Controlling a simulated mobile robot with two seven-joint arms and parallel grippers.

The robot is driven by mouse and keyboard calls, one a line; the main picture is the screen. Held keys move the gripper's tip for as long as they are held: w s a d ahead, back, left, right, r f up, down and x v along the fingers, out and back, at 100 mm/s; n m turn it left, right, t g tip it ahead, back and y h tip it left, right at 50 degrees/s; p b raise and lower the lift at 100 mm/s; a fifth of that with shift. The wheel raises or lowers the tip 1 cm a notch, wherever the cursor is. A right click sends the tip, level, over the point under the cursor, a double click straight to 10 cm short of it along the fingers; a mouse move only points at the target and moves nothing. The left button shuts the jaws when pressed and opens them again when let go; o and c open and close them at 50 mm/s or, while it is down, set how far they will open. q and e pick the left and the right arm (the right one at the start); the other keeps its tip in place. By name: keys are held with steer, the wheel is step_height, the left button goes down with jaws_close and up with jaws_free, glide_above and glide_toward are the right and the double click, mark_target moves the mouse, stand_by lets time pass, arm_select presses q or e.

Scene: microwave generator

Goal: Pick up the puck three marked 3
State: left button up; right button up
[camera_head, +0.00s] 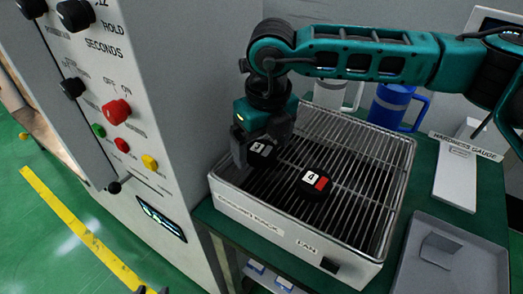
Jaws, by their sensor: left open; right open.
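A black puck (261,153) with a white label sits on the left part of the wire rack (371,140). Its digit is small and partly shaded, perhaps a 3. A second black puck (315,184), with a white 4 and a red patch, sits to its right on the same rack. My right gripper (241,150), on the teal arm reaching in from the right, points down at the left puck's left side. It is open; whether a finger touches the puck cannot be told, and part of the puck is hidden. My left gripper cannot be made out.
A grey control panel (110,75) with knobs and buttons stands close on the left. A blue mug (390,103) and a pale mug (331,94) stand behind the rack. A gauge (458,170) and a grey tray (475,268) are at the right.

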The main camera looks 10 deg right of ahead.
steer(key=shift+c, duration=0.2)
steer(key=c, duration=1.1)
steer(key=shift+r, duration=0.15)
